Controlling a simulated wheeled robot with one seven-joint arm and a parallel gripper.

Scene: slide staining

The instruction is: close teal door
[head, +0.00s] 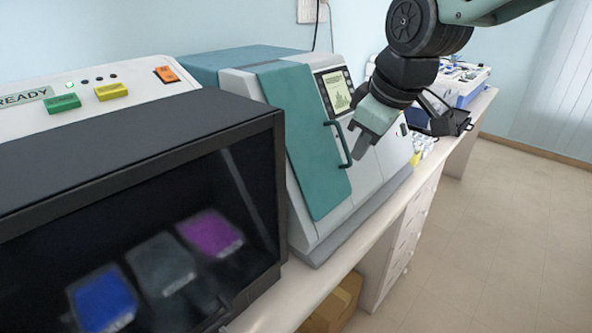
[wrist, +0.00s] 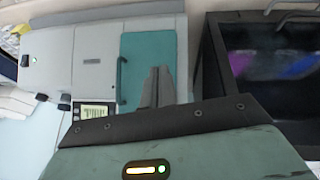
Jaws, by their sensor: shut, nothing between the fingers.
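The teal door (head: 300,135) is on the front of a white and teal machine (head: 233,80) in the middle of the head view. It lies flat against the machine's front and looks shut, with its teal handle (head: 338,145) on its right side. The door (wrist: 147,62) and its handle (wrist: 121,80) also show in the wrist view. My gripper (head: 360,153) is shut and empty, just to the right of the handle. In the wrist view, its fingers (wrist: 157,82) appear in front of the door. I cannot tell whether they touch anything.
A dark-windowed machine (head: 140,160) with blue, grey and purple items inside stands at the left. The screen panel (head: 338,92) is beside the door. A counter (head: 300,300) runs underneath, with drawers (head: 408,240) below. The floor (head: 500,220) at the right is clear.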

